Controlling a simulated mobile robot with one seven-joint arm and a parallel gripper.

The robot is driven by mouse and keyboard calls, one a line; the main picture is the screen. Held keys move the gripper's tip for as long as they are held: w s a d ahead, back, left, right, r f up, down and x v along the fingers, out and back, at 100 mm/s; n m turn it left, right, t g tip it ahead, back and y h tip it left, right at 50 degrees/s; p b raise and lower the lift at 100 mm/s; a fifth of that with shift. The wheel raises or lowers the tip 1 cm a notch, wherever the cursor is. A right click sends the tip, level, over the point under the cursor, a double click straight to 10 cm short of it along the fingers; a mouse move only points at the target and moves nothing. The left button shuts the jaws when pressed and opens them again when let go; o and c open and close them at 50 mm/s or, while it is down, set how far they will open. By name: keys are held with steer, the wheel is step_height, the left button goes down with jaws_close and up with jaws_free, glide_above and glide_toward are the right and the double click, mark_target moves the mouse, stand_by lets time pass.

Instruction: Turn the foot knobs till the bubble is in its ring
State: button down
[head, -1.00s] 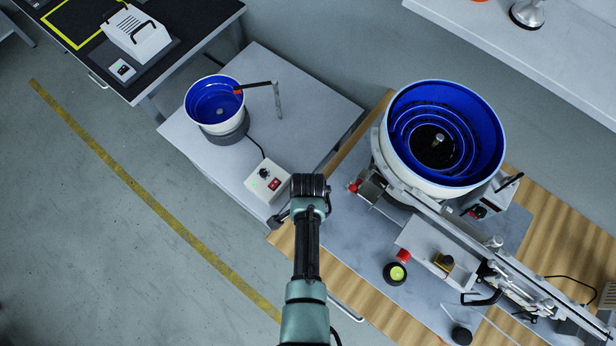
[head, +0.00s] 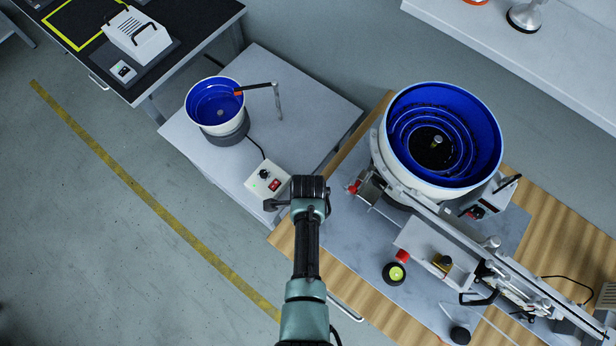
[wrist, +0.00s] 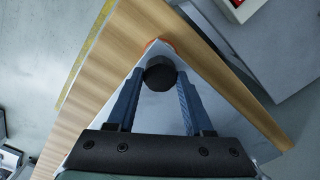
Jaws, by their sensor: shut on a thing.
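In the wrist view, my gripper (wrist: 160,72) has its two blue fingers closed on the sides of a black foot knob (wrist: 159,78). This knob sits at a corner of the grey base plate (wrist: 150,108), with an orange-red rim just behind it. In the head view, my wrist hides that knob and the fingers. The round level (head: 396,273), a yellow-green disc in a black ring, stands on the base plate. Its bubble is too small to make out. Another black foot knob (head: 460,335) shows at the plate's near edge.
The large blue-lined bowl feeder (head: 440,135) and its sloping rail (head: 470,242) stand on the plate, right of my arm. A side table (head: 300,110) at left bears a small blue bowl (head: 215,103) and a control box (head: 267,179), close to my wrist.

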steer(key=shift+c, duration=1.5)
jaws_free()
steer(key=shift+r, duration=0.1)
step_height(320, 180, up, 13)
